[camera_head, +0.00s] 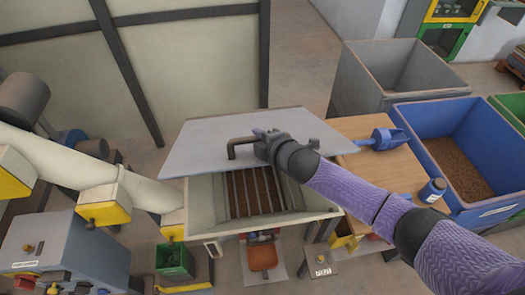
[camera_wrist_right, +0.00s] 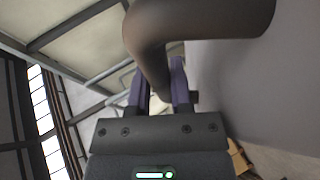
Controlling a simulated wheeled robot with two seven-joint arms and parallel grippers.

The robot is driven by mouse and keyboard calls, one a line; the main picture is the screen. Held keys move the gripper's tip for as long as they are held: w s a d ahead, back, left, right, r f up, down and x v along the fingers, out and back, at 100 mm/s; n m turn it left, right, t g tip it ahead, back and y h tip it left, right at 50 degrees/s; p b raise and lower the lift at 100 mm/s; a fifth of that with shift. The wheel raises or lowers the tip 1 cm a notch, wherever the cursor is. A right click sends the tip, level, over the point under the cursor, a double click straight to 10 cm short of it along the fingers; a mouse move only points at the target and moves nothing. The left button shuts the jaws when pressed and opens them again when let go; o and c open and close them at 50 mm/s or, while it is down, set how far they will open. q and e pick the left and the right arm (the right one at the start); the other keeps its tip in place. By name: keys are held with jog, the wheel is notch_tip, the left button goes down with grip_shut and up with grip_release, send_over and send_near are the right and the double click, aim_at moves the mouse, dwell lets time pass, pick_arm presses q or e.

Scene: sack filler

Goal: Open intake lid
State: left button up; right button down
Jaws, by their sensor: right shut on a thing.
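The grey intake lid (camera_head: 205,135) stands raised and tilted above the intake hopper (camera_head: 205,205). Bars and brown material show inside the hopper's opening. A dark bar handle (camera_head: 238,146) is fixed on the lid. My right gripper (camera_head: 262,146) is at the handle's right end. In the right wrist view, the fingers of my right gripper (camera_wrist_right: 162,88) are shut around the handle (camera_wrist_right: 150,40), which looms large and close. The lid's flat surface (camera_wrist_right: 235,90) fills the right of that view. My left gripper is not in view.
A blue bin (camera_head: 440,118) with brown material and a grey bin (camera_head: 365,85) stand beyond. A grey control cabinet (camera_head: 40,240) and pipe (camera_head: 60,160) stand left.

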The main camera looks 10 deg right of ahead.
jog(key=shift+g, duration=0.4)
jog(key=w+r+p, duration=0.1)
jog(key=r, duration=0.1)
jog(key=w+r+p, duration=0.1)
jog(key=shift+w+r, duration=0.3)
jog(key=shift+r, duration=0.1)
jog(key=shift+w+r+p, duration=0.15)
jog(key=shift+w+p, duration=0.15)
